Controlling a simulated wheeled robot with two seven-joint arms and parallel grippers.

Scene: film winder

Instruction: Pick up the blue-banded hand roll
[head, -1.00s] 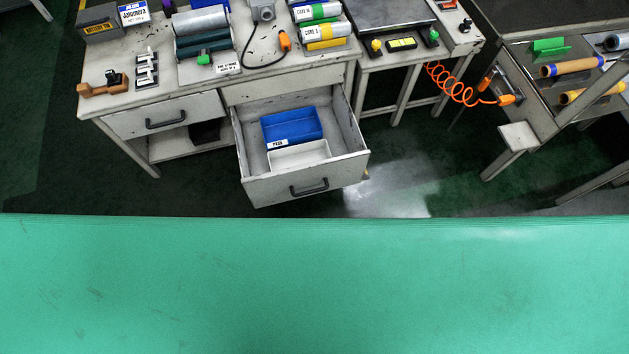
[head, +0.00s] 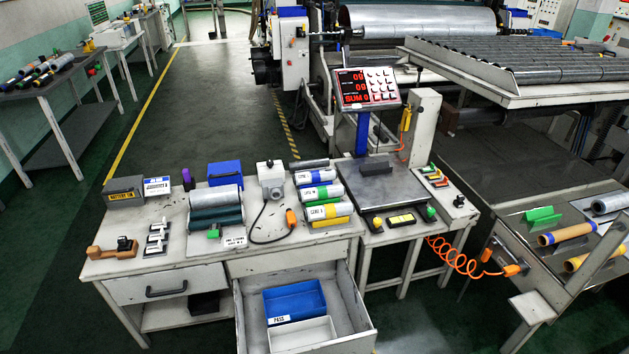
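A silver hand roll with a blue band (head: 314,177) lies on the bench in the head view, right of the middle. It is the rearmost of a group of labelled rolls, with a green-banded roll (head: 322,193) and a yellow-banded roll (head: 329,211) in front of it. A dark cylinder lies just behind it. On the cart at the right, a tan roll (head: 567,233) also shows blue at its end. Neither of my grippers is in view.
The bench's drawer (head: 304,308) stands open with a blue tray (head: 294,301) and a white tray inside. A grey camera-like device (head: 271,180) with a cable stands left of the rolls. A scale with a red display (head: 367,88) is to the right.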

